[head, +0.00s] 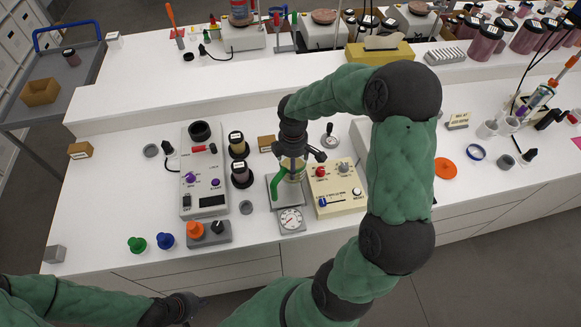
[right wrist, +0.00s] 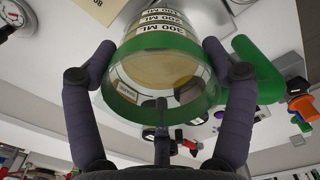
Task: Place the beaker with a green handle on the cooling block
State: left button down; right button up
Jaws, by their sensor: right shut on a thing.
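The clear beaker (head: 291,174) with a green handle (head: 279,184) is between the fingers of my right gripper (head: 300,157), over a square metal plate with a dial scale (head: 291,220). I cannot tell whether its base touches the plate. In the right wrist view the fingers close on both sides of the beaker (right wrist: 165,70); its green handle (right wrist: 258,68) sticks out to the right and yellowish contents show inside. A ribbed grey block (head: 446,55) on the raised back shelf looks like the cooling block. My left gripper (head: 187,304) is empty at the bottom left; its finger opening is unclear.
A cream box with knobs (head: 337,187) stands close right of the beaker. Dark jars (head: 240,174) and a grey instrument (head: 203,180) stand to its left. A yellow tissue box (head: 379,52) and several pigment jars (head: 485,42) stand near the ribbed block.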

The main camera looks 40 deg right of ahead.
jog(key=shift+w+f, duration=0.5)
jog(key=shift+f, duration=0.05)
notch_tip(320, 180, down, 3)
jog(key=shift+w+f, duration=0.1)
jog(key=shift+w, duration=0.05)
jog(key=shift+f+b, duration=0.15)
jog(key=shift+b, duration=0.15)
jog(key=o, duration=1.4)
